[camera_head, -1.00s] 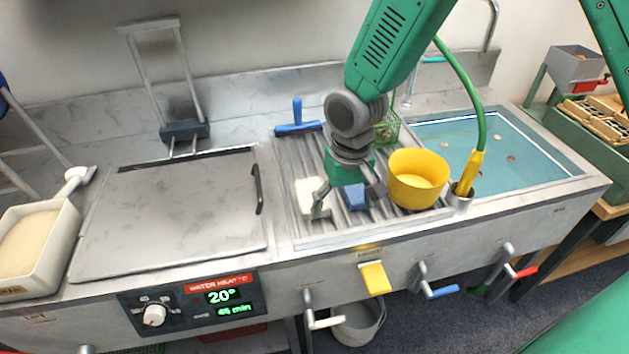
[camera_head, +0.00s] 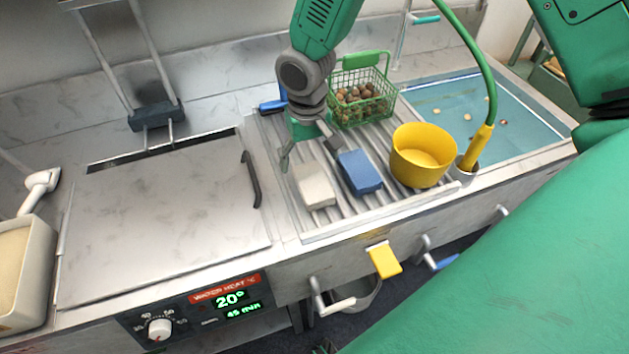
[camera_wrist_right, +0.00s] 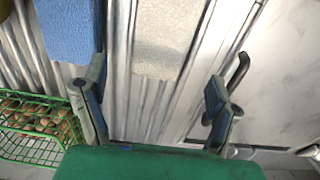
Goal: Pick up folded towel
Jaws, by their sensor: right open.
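An off-white folded towel (camera_head: 314,186), a flat block in shape, lies on the ribbed metal drainboard. A blue block (camera_head: 359,172) of similar size, which may also be folded cloth, lies just right of it. My right gripper (camera_head: 311,153) is open and empty, at the back edge of the two blocks. In the right wrist view the gripper (camera_wrist_right: 155,86) has its fingers spread apart, with the off-white towel (camera_wrist_right: 163,40) in line with the gap between them. The blue block (camera_wrist_right: 68,28) is at upper left there, beside one finger. My left gripper is not in view.
A green wire basket of chestnuts (camera_head: 390,97) stands behind the blocks. A yellow bowl (camera_head: 422,158) is right of the blue block. A metal lid with a dark handle (camera_head: 250,180) is at left. A blue-handled tool (camera_head: 273,106) lies behind the gripper. A water basin (camera_head: 487,122) is at right.

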